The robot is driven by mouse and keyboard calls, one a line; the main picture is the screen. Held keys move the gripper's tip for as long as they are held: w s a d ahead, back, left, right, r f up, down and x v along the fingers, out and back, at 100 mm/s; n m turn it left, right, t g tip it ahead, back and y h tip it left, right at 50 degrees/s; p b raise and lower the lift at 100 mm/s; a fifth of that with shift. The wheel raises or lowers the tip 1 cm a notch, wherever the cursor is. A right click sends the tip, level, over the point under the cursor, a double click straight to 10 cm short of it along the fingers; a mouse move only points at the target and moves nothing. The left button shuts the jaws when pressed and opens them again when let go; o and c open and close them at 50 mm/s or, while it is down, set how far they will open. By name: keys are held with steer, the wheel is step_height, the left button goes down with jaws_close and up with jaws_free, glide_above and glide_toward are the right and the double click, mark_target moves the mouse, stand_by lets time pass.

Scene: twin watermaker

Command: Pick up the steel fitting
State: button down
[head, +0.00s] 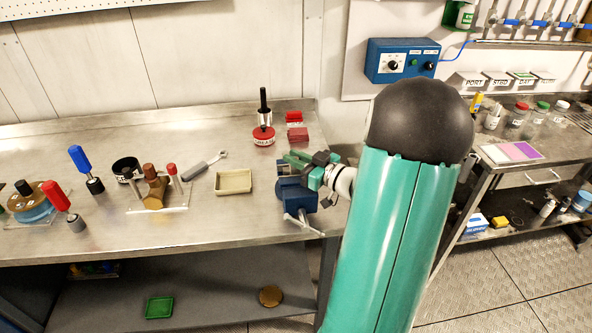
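My gripper (304,163) is at the right end of the steel workbench (245,223), over a blue vise (294,198). Its greenish fingers point left, above the vise jaws. The fingers are small and partly overlapped, so I cannot tell whether they are open or shut, or whether they touch anything. I cannot pick out the steel fitting for certain; anything between the fingers or in the jaws is hidden. My large green arm link covers the area right of the vise.
A beige tray (233,192) and a grey wrench (205,165) lie left of the vise. A red grease tin (264,140) and red blocks (298,135) stand behind. The bench front is clear.

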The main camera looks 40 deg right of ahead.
steer(key=shift+r, duration=0.2)
steer(key=shift+r, duration=0.65)
steer(key=s+a+r, duration=0.9)
steer(key=s+r, duration=0.1)
steer(key=r, duration=0.1)
steer(key=shift+a+r, duration=0.2)
steer(key=shift+a, duration=0.05)
steer(key=shift+s, duration=0.1)
